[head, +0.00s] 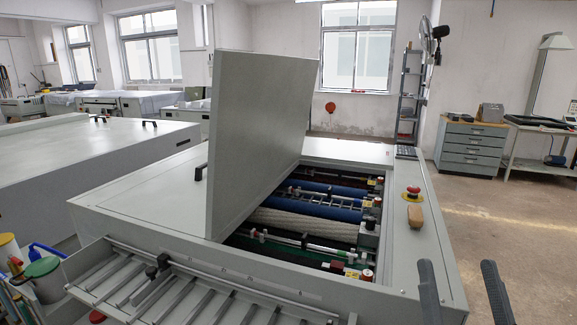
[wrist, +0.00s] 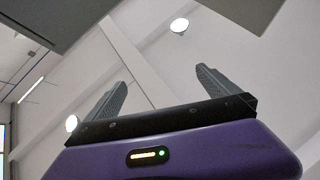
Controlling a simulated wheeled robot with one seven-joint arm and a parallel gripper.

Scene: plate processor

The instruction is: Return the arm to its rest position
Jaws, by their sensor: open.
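My gripper (head: 462,292) shows at the bottom right of the head view, its two dark fingers upright and apart with nothing between them. It is in front of the right front corner of the plate processor (head: 433,245). In the wrist view my gripper (wrist: 157,92) is open and empty, pointing toward the ceiling and lamps. The rest of my arm is out of the head view.
The processor's lid (head: 262,130) stands raised and tilted, with blue and cream rollers (head: 310,222) exposed. A red emergency button (head: 411,192) and a wooden block (head: 415,217) sit on its right edge. A slatted rack (head: 150,290) is in front. Floor at right is clear.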

